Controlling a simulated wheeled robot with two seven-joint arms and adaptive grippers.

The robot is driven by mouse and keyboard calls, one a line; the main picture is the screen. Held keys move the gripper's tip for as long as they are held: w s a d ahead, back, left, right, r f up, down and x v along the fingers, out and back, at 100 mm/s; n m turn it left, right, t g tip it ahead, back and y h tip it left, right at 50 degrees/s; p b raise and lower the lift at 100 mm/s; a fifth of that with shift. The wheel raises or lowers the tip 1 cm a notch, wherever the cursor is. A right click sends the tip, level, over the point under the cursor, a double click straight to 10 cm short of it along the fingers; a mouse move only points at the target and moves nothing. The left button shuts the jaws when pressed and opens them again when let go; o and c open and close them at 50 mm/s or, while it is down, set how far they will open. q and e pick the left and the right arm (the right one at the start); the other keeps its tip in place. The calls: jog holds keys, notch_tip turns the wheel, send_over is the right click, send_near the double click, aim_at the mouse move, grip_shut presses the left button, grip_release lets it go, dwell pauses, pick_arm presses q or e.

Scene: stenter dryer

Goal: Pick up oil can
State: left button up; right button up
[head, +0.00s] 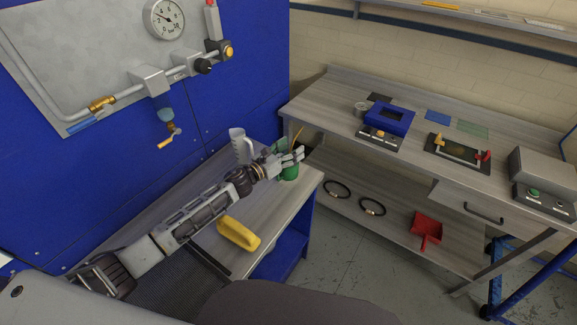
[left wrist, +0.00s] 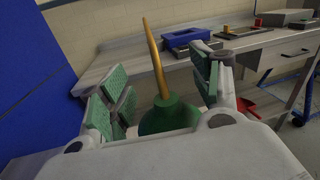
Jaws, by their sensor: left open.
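The oil can is green with a long thin yellow spout; its body (head: 289,172) stands at the far end of the grey side table (head: 262,214). In the left wrist view the can (left wrist: 168,116) sits between the spread fingers, its spout rising up. My left gripper (head: 291,156) is open around or just over the can; I cannot tell whether the fingers touch it. In the head view the gripper hides part of the can. The left gripper also shows in its wrist view (left wrist: 162,95). My right gripper is not in view.
A clear measuring jug (head: 240,146) stands just left of the gripper. A yellow bottle-like object (head: 238,234) lies nearer on the same table. The blue machine wall (head: 100,180) with a gauge (head: 165,18) borders the left. A workbench (head: 330,100) with devices stands behind.

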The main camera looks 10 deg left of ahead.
pick_arm(q)
grip_shut()
jog(key=shift+s+f, duration=0.1)
jog(key=shift+f, duration=0.05)
dwell(0.5)
jog(key=shift+r+p, duration=0.6)
jog(key=shift+r, duration=4.55)
